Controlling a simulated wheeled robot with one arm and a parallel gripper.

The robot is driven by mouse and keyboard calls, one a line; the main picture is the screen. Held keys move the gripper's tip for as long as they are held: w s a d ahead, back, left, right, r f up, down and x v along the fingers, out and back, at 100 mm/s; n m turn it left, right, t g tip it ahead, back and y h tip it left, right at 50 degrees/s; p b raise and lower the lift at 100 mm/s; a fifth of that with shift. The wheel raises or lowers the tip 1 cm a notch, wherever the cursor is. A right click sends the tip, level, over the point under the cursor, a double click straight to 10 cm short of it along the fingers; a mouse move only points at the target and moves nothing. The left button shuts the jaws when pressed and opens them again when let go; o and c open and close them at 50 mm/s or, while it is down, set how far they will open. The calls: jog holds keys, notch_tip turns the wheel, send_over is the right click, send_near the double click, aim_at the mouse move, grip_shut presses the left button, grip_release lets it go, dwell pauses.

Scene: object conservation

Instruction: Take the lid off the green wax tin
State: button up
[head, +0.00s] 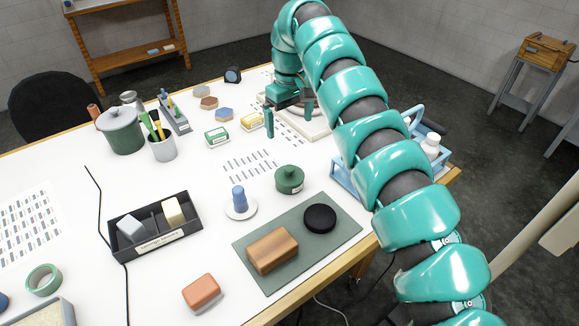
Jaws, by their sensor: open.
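The green wax tin (289,184) is most likely the small, round, dark green container with a pale label near the middle of the white table. Its lid (289,173) sits on top and has a small raised knob. My gripper (288,122) hangs beyond the tin, farther from the camera, with its two teal fingers apart. It is open with nothing visible between the fingers, and it is clear of the tin. The tin is not hidden by my arm, which arches over the right side of the table.
A green mat (345,236) with a brown block (272,250) and black disc (320,218) lies in front of the tin. A blue peg (238,198) on a white saucer stands to its left. A blue caddy (350,182) is at right. A larger green pot (121,133) stands far left.

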jog(key=p, duration=0.4)
send_near(290, 167)
jog(key=shift+f, duration=2.65)
jog(key=shift+f+p, duration=0.8)
jog(key=shift+p, duration=0.45)
jog(key=shift+a+f+p, duration=0.1)
jog(key=shift+f+p, duration=0.7)
jog(key=shift+f, duration=1.05)
jog(key=shift+s, duration=0.1)
jog(key=c, duration=0.9)
